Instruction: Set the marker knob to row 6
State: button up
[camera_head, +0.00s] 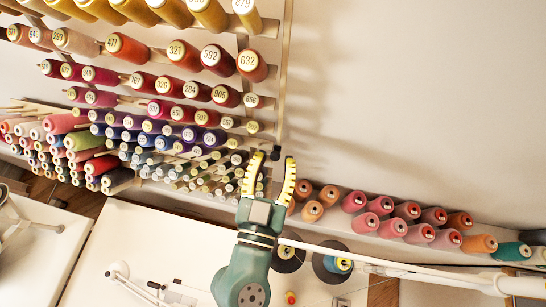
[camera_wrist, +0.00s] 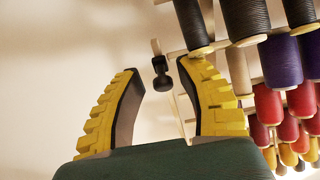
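The marker knob appears as a small dark knob (camera_wrist: 161,74) on a short dark stem in the wrist view. It shows between my fingertips, near the right one. In the head view a small dark piece (camera_head: 276,154), seemingly the same knob, shows between the fingertips. My gripper (camera_head: 273,162) has its two yellow fingers apart, and it points up at the lower right edge of the thread rack (camera_head: 284,70). The fingers also show spread in the wrist view (camera_wrist: 167,75). I cannot tell whether either finger touches the knob. No row markings are readable.
Several rows of numbered thread spools (camera_head: 185,52) fill the rack left of my gripper. In the wrist view, dark spools (camera_wrist: 244,20) hang close to the right finger. More spools (camera_head: 405,210) stand at right. The wall (camera_head: 410,90) right of the rack is bare.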

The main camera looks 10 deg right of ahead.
jog(key=shift+o, duration=0.3)
jog(key=shift+r, duration=0.1)
jog(key=v, duration=1.2)
